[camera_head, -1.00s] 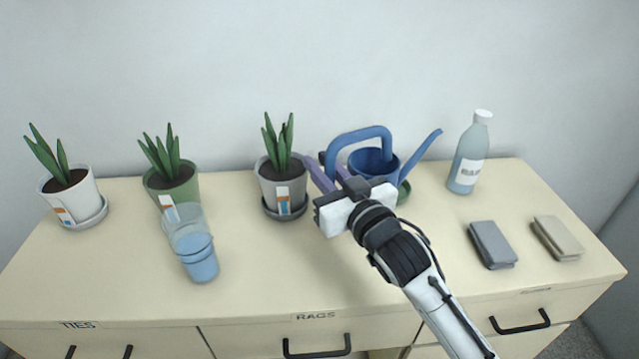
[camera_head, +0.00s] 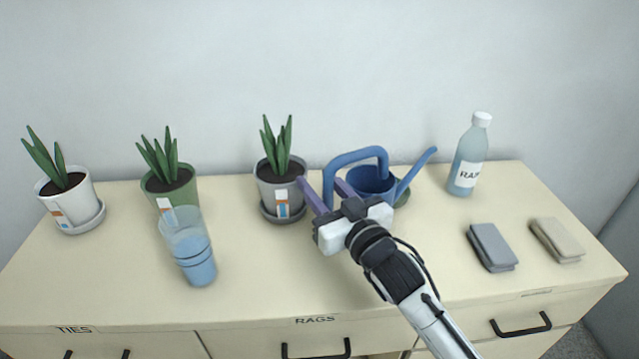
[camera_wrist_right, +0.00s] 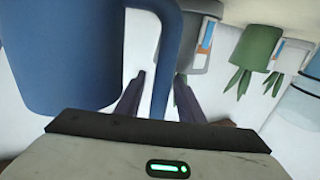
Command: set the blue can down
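The blue can (camera_head: 371,180) is a watering can with a loop handle and a spout pointing right. It appears upright and low over the cabinet top, towards the back; my right gripper hides part of its base. A small green rim (camera_head: 402,200) shows at its lower right. My right gripper (camera_head: 320,181) is at the left side of the handle. In the right wrist view its fingers (camera_wrist_right: 160,77) are spread on either side of the blue handle (camera_wrist_right: 166,60), with gaps showing. The can body (camera_wrist_right: 65,50) is beside them. My left gripper is out of view.
On the cabinet top (camera_head: 270,265), a grey potted plant (camera_head: 283,190) stands close left of the gripper. Green (camera_head: 172,187) and white (camera_head: 70,203) pots, a clear blue-filled container (camera_head: 196,262), a bottle (camera_head: 468,160) and grey (camera_head: 491,247) and beige (camera_head: 556,240) folded cloths stand around. The front middle is clear.

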